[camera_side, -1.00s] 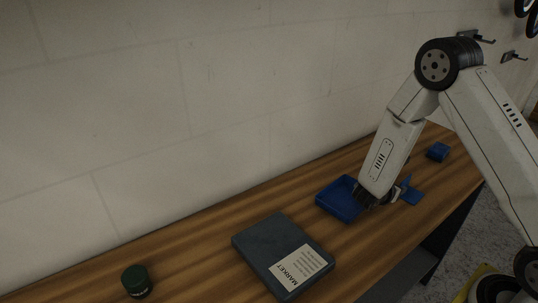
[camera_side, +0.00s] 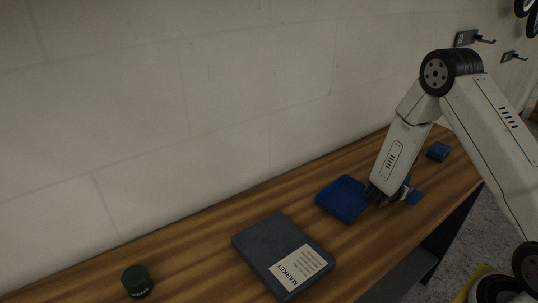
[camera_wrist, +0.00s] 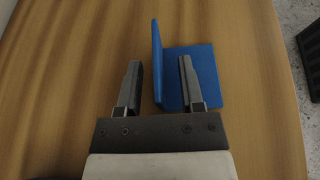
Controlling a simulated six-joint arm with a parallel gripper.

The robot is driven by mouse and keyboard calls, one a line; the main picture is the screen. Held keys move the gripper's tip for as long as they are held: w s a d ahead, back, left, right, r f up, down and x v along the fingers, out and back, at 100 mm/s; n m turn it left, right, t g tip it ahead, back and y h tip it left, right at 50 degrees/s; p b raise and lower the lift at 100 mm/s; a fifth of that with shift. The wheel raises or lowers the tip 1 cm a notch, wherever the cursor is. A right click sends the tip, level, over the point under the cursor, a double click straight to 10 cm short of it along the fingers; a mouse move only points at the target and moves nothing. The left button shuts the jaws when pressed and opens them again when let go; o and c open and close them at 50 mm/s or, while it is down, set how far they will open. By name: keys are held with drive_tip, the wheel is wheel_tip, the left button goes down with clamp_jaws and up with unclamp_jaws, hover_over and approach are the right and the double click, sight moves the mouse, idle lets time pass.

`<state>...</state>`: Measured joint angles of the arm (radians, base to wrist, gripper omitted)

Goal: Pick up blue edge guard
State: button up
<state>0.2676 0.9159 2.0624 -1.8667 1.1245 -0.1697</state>
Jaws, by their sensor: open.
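The blue edge guard (camera_wrist: 205,72) is an L-shaped piece on the wooden bench, with a flat plate and an upright wall. In the wrist view my gripper (camera_wrist: 159,64) is open, and the upright wall shows between its fingers, nearer the right one. The right finger overlaps the flat plate in the picture; I cannot tell any contact. In the side view my gripper (camera_side: 376,196) is low over the bench and hides most of the edge guard (camera_side: 416,198).
A blue tray (camera_side: 334,208) lies just left of my gripper. A dark box labelled MARKET (camera_side: 262,243) and a green-lidded jar (camera_side: 136,281) are further left. A small blue block (camera_side: 437,151) lies at the far right. A wall (camera_side: 180,110) runs behind the bench.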

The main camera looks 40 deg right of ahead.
idle(0.4)
clamp_jaws()
drive_tip(key=shift+r, duration=0.2)
drive_tip(key=shift+r, duration=4.85)
